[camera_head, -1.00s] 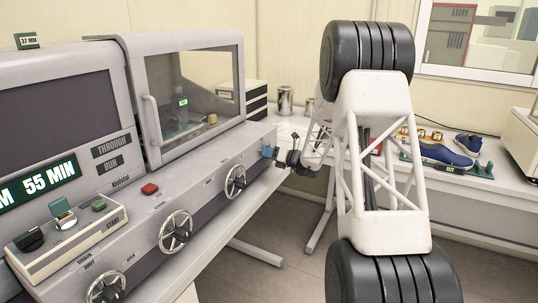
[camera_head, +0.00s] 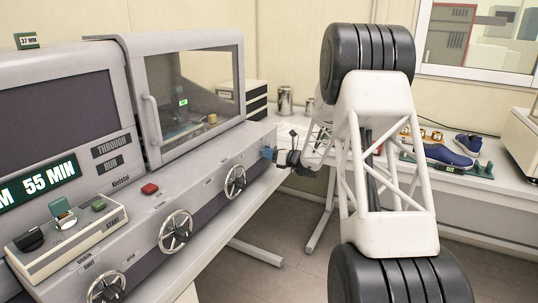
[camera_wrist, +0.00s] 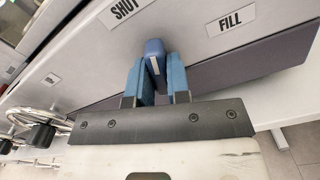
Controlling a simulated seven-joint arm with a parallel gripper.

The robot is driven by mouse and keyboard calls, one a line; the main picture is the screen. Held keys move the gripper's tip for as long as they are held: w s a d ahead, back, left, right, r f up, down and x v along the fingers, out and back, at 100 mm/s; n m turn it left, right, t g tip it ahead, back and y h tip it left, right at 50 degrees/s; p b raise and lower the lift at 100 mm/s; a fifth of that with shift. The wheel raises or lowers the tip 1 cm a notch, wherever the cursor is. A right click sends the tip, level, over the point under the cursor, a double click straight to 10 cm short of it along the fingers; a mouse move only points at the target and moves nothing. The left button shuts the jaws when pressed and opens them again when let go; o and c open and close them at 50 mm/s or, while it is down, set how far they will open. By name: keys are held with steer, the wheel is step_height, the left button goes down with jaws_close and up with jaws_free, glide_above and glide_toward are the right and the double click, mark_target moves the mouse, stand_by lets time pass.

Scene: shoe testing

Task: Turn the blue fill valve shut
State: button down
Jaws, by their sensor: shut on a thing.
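The blue fill valve handle (camera_wrist: 154,62), dark blue with a pale stripe, stands out from the machine's front in the wrist view. It lies between the two blue fingers of my gripper (camera_wrist: 156,80), which is shut on it. A SHUT label (camera_wrist: 124,8) is above left of the handle and a FILL label (camera_wrist: 231,20) is to its right. In the head view the valve (camera_head: 267,153) is small at the right end of the machine's front, with my gripper (camera_head: 279,157) against it. The handle's exact angle there is too small to tell.
Handwheels (camera_head: 235,182) line the machine's front (camera_head: 205,185) left of the valve; some show at the wrist view's left edge (camera_wrist: 40,128). A bench (camera_head: 475,185) with blue shoes (camera_head: 445,155) stands at the right.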

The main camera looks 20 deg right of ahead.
steer(key=shift+n, duration=2)
steer(key=c, duration=1.1)
jaws_free()
steer(key=shift+s+d, duration=0.1)
steer(key=shift+d, duration=0.05)
steer(key=shift+v, duration=3.75)
